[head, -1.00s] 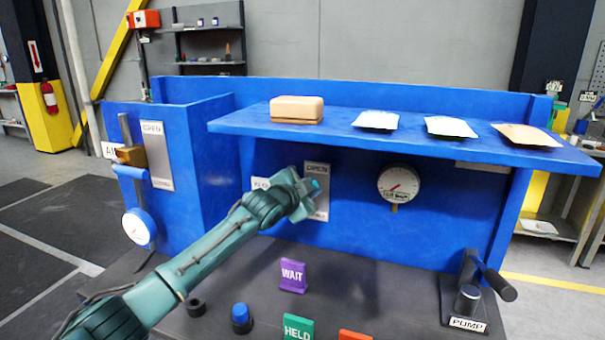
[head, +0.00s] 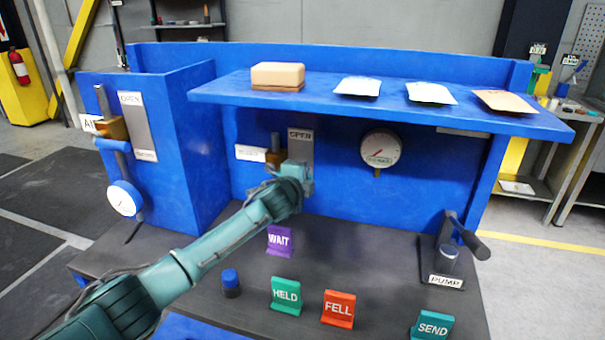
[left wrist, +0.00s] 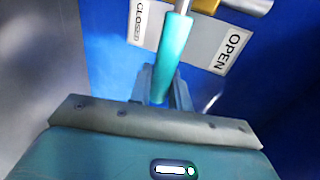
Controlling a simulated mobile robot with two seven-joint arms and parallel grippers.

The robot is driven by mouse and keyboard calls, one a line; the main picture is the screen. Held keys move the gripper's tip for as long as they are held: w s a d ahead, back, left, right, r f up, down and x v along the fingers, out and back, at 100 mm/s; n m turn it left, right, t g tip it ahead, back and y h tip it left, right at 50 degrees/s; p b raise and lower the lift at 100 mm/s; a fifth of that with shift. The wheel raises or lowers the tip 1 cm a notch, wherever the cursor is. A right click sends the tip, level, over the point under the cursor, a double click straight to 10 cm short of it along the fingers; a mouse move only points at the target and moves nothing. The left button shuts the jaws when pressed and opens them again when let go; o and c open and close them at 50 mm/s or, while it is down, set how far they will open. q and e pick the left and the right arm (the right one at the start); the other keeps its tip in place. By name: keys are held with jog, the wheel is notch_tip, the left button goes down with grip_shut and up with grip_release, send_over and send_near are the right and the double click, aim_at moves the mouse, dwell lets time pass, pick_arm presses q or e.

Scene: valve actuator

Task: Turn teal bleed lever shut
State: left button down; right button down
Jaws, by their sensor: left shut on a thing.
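The teal bleed lever (left wrist: 174,52) shows in the left wrist view, running from a metal stem at the top down between my fingers. My left gripper (left wrist: 161,92) is shut on it. Behind it is a plate (left wrist: 205,52) marked OPEN at right and CLOSED at left, with part of a brass valve body (left wrist: 206,5) at the top edge. In the head view my left gripper (head: 303,178) covers the lower part of the OPEN plate (head: 300,144). The lever is mostly hidden there. A brass fitting (head: 275,157) shows left of the plate. My right gripper is not in view.
A blue shelf (head: 225,95) overhangs the gripper, with a tan block (head: 277,76) and several packets. A gauge (head: 380,149) hangs to the right. WAIT (head: 280,240), HELD (head: 286,294), FELL (head: 338,308) and SEND (head: 432,325) signs stand below. The pump handle (head: 468,236) is at right.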

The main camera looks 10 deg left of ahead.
pick_arm(q)
jog(key=shift+a+f, duration=0.1)
jog(key=shift+f, duration=0.1)
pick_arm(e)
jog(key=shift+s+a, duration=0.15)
pick_arm(q)
jog(key=c, duration=1.3)
grip_release()
jog(key=shift+c, duration=0.2)
jog(key=shift+s, duration=0.1)
jog(key=v, duration=1.3)
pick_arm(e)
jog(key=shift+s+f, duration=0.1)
